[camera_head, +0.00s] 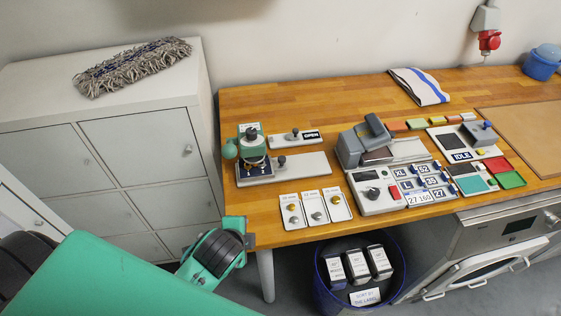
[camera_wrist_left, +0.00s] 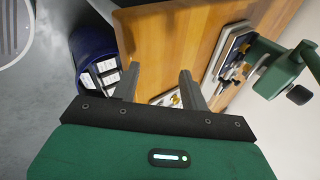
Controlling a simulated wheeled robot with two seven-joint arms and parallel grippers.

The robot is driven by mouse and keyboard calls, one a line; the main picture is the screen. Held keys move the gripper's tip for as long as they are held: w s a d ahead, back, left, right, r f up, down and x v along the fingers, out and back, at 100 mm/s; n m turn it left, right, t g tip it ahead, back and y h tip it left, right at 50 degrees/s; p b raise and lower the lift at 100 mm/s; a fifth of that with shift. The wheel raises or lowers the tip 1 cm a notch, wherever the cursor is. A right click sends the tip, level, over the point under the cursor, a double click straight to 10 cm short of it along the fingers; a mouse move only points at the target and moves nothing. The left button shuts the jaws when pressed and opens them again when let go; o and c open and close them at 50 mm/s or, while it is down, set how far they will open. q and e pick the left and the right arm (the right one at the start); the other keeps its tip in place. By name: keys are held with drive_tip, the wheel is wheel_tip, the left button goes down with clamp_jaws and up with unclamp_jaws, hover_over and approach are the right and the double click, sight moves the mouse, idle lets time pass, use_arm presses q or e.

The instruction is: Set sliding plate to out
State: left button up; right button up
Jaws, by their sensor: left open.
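A green hand press (camera_head: 252,150) stands at the left end of the wooden table. A pale grey plate (camera_head: 305,166) with a dark knob (camera_head: 281,161) extends right from its base; this looks like the sliding plate. Behind it is a smaller knobbed plate (camera_head: 290,138) labelled OPEN. The press also shows in the left wrist view (camera_wrist_left: 283,72), at the right. My left gripper (camera_wrist_left: 160,88) is open and empty, its fingers over the table's front edge, apart from the press and plate. In the head view my left arm is low at the left and its fingertips are unclear. My right gripper is not in view.
Three cards with knobs (camera_head: 314,207) lie near the table's front edge (camera_head: 270,244). A grey heat press (camera_head: 366,145) stands to their right. A blue bin (camera_head: 322,283) is below the table. A white cabinet (camera_head: 100,130) stands left. The table's back left is clear.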

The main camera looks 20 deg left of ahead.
sight(281, 160)
use_arm(q)
drive_tip(key=w+r+m+t, duration=0.1)
drive_tip(key=w+m, duration=0.1)
drive_tip(key=m, duration=0.1)
drive_tip(key=w+m+t, duration=0.1)
drive_tip(key=w+m, duration=0.2)
drive_tip(key=m, duration=0.1)
drive_tip(key=w+r+m+t, duration=0.1)
drive_tip(key=w+m, duration=0.1)
drive_tip(key=m, duration=0.1)
drive_tip(key=shift+w+d+r+y, duration=0.3)
drive_tip(key=shift+w+d, duration=0.1)
drive_tip(key=w+m+t, duration=0.1)
drive_tip(key=w+m, duration=0.2)
drive_tip(key=w, duration=0.3)
drive_tip(key=w+f+m+t+p, duration=0.1)
drive_tip(key=w+m, duration=0.2)
drive_tip(key=w, duration=0.3)
drive_tip(key=w+f+m+t+p, duration=0.1)
drive_tip(key=w+m, duration=0.3)
drive_tip(key=w, duration=0.2)
drive_tip(key=shift+a+f, duration=0.2)
drive_tip(key=shift+a, duration=0.05)
drive_tip(key=shift+c, duration=0.3)
